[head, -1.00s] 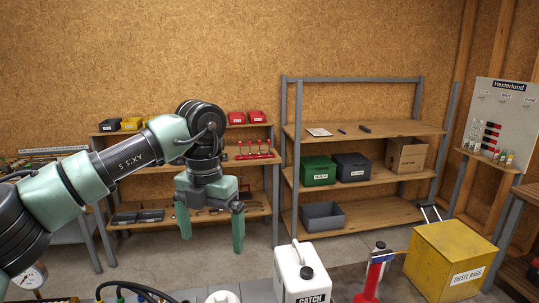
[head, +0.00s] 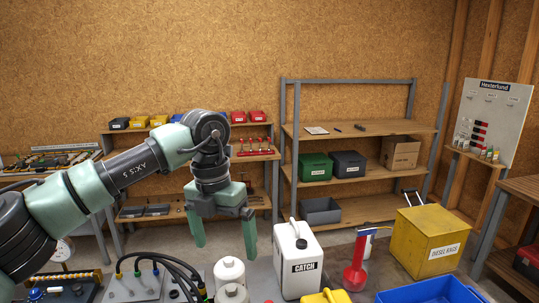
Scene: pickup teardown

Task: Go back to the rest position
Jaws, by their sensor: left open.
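My left gripper (head: 225,250) is in the head view, coming in from the left. Its two green fingers point down and stand apart, with nothing between them. It hangs in the air above and behind the bench front, left of the white CATCH jug (head: 297,262). My right gripper is not in the picture.
White bottles (head: 229,273) stand just below my left gripper. A red bottle (head: 356,265), a yellow DIESEL RAGS bin (head: 428,243) and a blue tray (head: 432,291) are to the right. Black hoses (head: 160,262) arch at the lower left. Shelves (head: 350,196) stand behind.

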